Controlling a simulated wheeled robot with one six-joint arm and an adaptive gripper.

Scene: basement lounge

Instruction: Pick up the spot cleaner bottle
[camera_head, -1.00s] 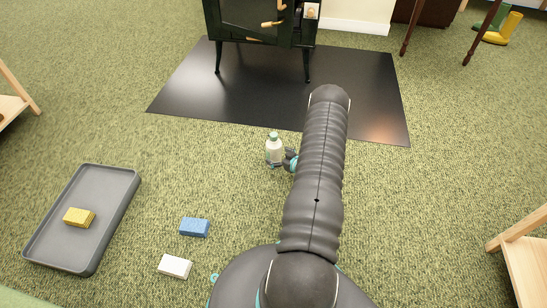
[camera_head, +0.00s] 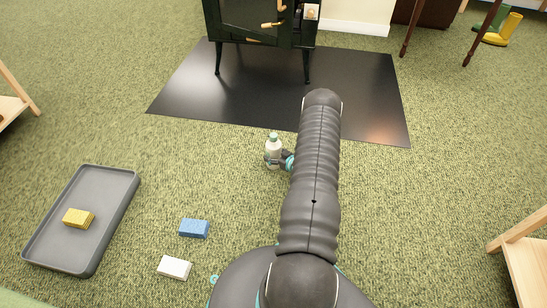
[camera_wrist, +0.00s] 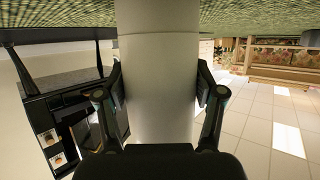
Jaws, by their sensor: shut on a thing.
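The spot cleaner bottle (camera_head: 274,146) is white with a teal cap and stands upright on the green carpet, in front of the black hearth mat. My gripper (camera_head: 278,160) reaches it from the right and is shut on it. In the wrist view the bottle (camera_wrist: 158,75) fills the middle as a pale, plain cylinder, with the fingers of my gripper (camera_wrist: 160,92) on both sides of it. My arm hides part of the carpet to the right of the bottle. I cannot tell whether its base is touching the carpet.
A grey tray (camera_head: 112,223) holding a yellow sponge (camera_head: 79,218) lies at left. A blue sponge (camera_head: 194,228) and a white block (camera_head: 174,267) lie near my base. A black stove (camera_head: 262,22) stands on the dark mat (camera_head: 190,90). Wooden furniture (camera_head: 525,255) is at right.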

